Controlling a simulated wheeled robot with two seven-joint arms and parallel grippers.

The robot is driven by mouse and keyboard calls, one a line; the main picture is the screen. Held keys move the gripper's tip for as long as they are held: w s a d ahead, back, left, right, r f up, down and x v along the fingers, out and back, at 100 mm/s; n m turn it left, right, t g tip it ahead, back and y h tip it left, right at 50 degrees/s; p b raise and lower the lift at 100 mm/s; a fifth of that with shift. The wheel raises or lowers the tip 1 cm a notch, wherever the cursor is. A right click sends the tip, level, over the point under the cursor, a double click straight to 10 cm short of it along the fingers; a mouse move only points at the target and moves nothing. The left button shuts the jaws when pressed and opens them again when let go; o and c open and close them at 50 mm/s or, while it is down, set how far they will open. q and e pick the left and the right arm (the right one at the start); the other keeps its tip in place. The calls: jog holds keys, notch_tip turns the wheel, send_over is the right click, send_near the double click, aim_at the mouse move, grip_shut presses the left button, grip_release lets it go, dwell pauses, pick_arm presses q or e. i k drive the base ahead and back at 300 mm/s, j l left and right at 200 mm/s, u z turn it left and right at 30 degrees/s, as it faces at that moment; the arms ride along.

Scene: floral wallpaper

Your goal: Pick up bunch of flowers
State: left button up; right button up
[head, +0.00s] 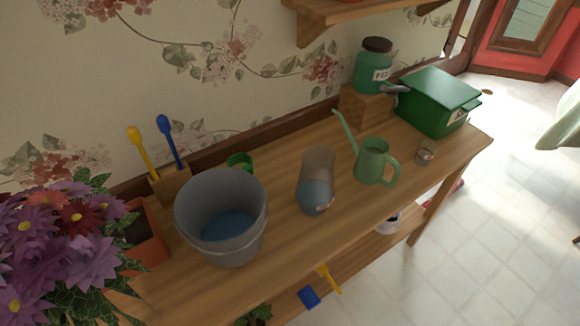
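A bunch of purple and dark red flowers (65,250) with green leaves fills the lower left corner of the head view. It is cut off by the left and bottom picture edges. Its lower part is hidden, so I cannot tell what it stands in or rests on. It overlaps the left end of the wooden table (275,235). Neither of my grippers shows in the head view.
On the table stand a grey bucket (222,215), a terracotta pot (148,245), a glass vase (316,180), a green watering can (371,162), a small jar (427,152) and a green box (437,100). Tools (168,142) stand upright in a holder. A shelf (350,15) overhangs.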

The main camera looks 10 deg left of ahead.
aim_at(34, 292)
jog(key=u, duration=1.85)
